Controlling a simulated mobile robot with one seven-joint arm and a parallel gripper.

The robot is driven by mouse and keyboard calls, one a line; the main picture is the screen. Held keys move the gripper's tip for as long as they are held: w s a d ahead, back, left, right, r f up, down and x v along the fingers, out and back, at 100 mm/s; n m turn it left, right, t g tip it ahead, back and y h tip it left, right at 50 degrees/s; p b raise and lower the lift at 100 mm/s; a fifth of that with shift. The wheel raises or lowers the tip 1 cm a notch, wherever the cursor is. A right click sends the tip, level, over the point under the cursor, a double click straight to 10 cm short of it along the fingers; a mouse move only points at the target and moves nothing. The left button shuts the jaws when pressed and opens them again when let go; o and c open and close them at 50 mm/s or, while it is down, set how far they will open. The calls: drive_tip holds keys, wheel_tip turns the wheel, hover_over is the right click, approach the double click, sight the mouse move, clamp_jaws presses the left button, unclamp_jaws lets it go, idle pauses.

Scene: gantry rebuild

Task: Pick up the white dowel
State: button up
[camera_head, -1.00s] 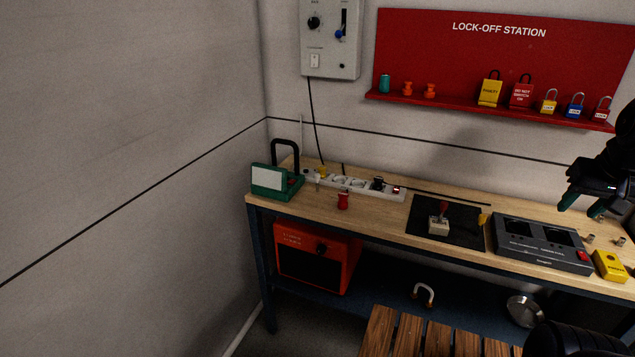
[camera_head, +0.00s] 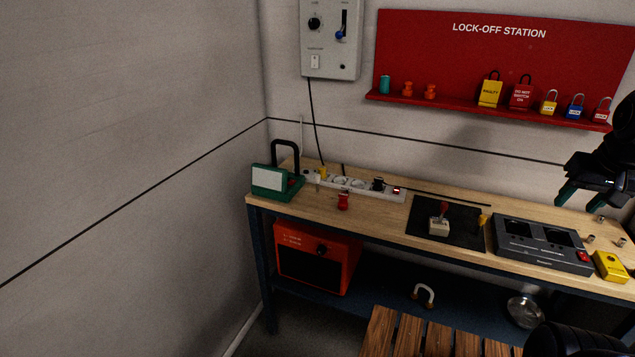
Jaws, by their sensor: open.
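A thin white upright rod (camera_head: 301,132) stands against the wall behind the green lamp at the bench's left end; it may be the white dowel. A small pale upright piece (camera_head: 317,182) stands at the left end of the power strip, too small to identify. My gripper (camera_head: 579,202) is at the right edge of the view, above the right part of the bench. Its dark green-tipped fingers are apart, with nothing visible between them. It is far to the right of both pale pieces.
The wooden bench (camera_head: 385,208) carries a green lamp (camera_head: 276,182), power strip (camera_head: 356,187), red spool-like piece (camera_head: 343,201), joystick on a black mat (camera_head: 463,239), dark two-bay unit (camera_head: 541,244) and yellow box (camera_head: 609,266). A slatted wooden surface (camera_head: 408,332) is in front.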

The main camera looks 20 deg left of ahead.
drive_tip(key=w+a+r+n+g+y, duration=0.1)
drive_tip(key=w+a+r+n, duration=0.15)
drive_tip(key=w+a, duration=0.8)
drive_tip(key=w+a+r+n+g, duration=0.1)
drive_tip(key=w+a+r+n, duration=0.15)
drive_tip(key=w+a, duration=0.8)
drive_tip(key=n+g+h, duration=0.1)
drive_tip(key=n+g, duration=0.2)
drive_tip(key=n, duration=0.2)
hover_over(318, 175)
drive_tip(key=f, duration=1.9)
drive_tip(key=shift+w+f, duration=0.25)
drive_tip(key=shift+w, duration=0.1)
drive_tip(key=shift+s+a+f+n, duration=0.15)
drive_tip(key=shift+a+f+n, duration=0.15)
drive_tip(key=shift+f, duration=0.1)
wheel_tip(318, 175, down, 5)
drive_tip(key=shift+s+d+f, duration=0.15)
drive_tip(key=shift+f, duration=1.2)
drive_tip(key=shift+s+d+f, duration=0.1)
drive_tip(key=shift+f, duration=1.25)
clamp_jaws()
